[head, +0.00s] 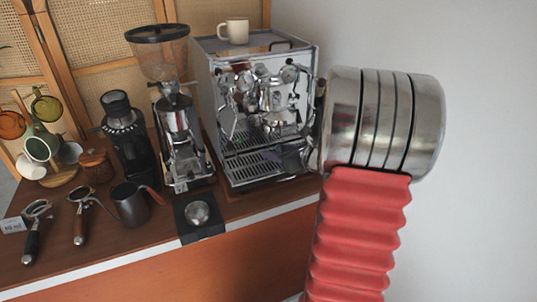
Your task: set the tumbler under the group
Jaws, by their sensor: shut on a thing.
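The espresso machine (312,55) is a chrome box at the back right of the cart, with its shiny group (275,97) on the front. Its slotted drip tray (245,170) lies below the group. My gripper (289,158) shows only as a dark grey part at the right end of the drip tray, low and beneath the group's level. My arm's metal joint and red sleeve hide most of it. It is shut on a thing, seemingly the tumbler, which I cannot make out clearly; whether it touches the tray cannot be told.
A grinder (165,55) stands left of the machine, with a smaller black grinder (125,130) beside it. A milk pitcher (129,204), two portafilters and a black tamping mat (184,230) line the front. A beige cup (237,31) sits on top of the machine.

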